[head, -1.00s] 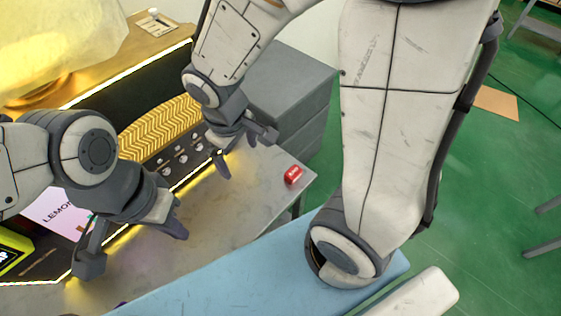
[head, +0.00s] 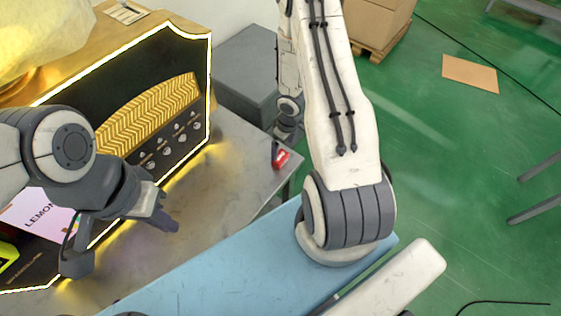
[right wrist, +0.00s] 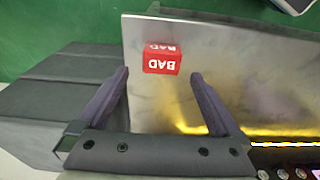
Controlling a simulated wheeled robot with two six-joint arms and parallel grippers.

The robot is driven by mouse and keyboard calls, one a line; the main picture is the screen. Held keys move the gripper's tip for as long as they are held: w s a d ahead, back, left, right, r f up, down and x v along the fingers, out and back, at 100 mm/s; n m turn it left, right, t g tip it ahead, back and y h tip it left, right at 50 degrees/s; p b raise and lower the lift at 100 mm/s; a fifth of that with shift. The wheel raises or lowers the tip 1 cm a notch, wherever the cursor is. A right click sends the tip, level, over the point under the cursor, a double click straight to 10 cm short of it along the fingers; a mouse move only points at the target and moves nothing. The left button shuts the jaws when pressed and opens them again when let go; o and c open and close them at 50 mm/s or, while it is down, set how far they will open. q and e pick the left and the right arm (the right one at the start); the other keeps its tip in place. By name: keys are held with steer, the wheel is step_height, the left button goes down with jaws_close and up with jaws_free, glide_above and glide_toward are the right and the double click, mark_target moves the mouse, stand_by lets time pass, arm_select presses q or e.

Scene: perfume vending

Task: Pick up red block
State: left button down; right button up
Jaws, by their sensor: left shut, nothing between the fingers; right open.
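The red block (head: 282,159) lies on the grey table near its right corner, partly hidden by my right gripper in the head view. In the right wrist view the red block (right wrist: 163,60), marked "BAD", shows upside down. My right gripper (right wrist: 160,76) is open, one finger on each side of the block in the picture. The block shows just ahead of the fingertips and does not appear touched. In the head view the right gripper (head: 280,150) is partly hidden behind its own arm.
A black and gold vending panel (head: 150,100) with lit edges and several knobs stands behind the table. A "LEMON" card (head: 40,212) is at the left. A grey cabinet (head: 245,75) stands beyond the table. The middle of the table (head: 235,165) is clear.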

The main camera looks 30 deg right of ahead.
mark_target(280, 156)
steer(key=f+b, duration=0.1)
steer(key=f, duration=0.1)
steer(key=f+b, duration=0.3)
steer(key=f, duration=0.2)
steer(key=shift+w+a, duration=0.3)
steer(key=shift+w, duration=0.1)
steer(key=shift+r, duration=0.15)
steer(key=c, duration=1.3)
steer(key=shift+r, duration=0.15)
